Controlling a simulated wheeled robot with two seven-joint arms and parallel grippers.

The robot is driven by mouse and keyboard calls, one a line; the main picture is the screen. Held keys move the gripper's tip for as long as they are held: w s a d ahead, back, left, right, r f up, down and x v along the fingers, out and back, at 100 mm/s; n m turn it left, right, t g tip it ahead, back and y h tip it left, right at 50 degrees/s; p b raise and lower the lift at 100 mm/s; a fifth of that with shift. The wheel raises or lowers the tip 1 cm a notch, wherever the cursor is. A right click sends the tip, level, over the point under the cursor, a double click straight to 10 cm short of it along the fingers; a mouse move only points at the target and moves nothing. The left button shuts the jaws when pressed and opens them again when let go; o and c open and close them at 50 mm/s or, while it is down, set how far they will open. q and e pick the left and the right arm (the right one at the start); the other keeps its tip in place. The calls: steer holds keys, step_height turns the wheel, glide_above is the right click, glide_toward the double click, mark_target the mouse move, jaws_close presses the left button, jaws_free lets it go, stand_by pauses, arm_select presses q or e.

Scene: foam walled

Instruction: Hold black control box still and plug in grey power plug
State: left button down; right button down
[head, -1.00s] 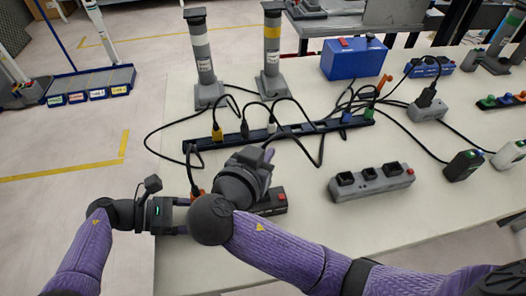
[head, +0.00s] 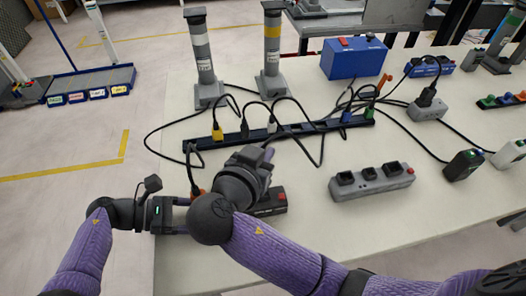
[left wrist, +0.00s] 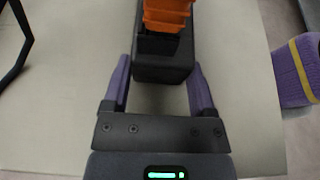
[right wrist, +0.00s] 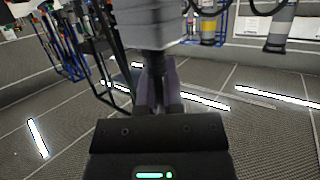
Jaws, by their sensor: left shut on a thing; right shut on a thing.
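The black control box (head: 270,204), with a red switch at its right end, lies on the table near the front edge. My left gripper (left wrist: 160,88) has its fingers on both sides of the box's end; an orange plug (left wrist: 166,14) stands on the box there. In the head view the left gripper (head: 180,214) reaches the box from the left. My right gripper (right wrist: 158,95) is shut on the dark narrow part of the grey power plug (right wrist: 150,25). In the head view the right gripper (head: 258,162) is over the box and hides its middle. Whether plug and box touch is hidden.
A long black power strip (head: 290,131) with several plugs and cables lies behind the box. A grey socket block (head: 372,181) lies to the right. Two grey posts (head: 202,60) and a blue box (head: 353,60) stand at the back.

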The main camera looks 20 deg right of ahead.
steer(key=shift+f, duration=1.35)
steer(key=c, duration=0.7)
jaws_free()
step_height(320, 180, up, 10)
steer(key=shift+f, duration=0.1)
arm_select(q)
jaws_free()
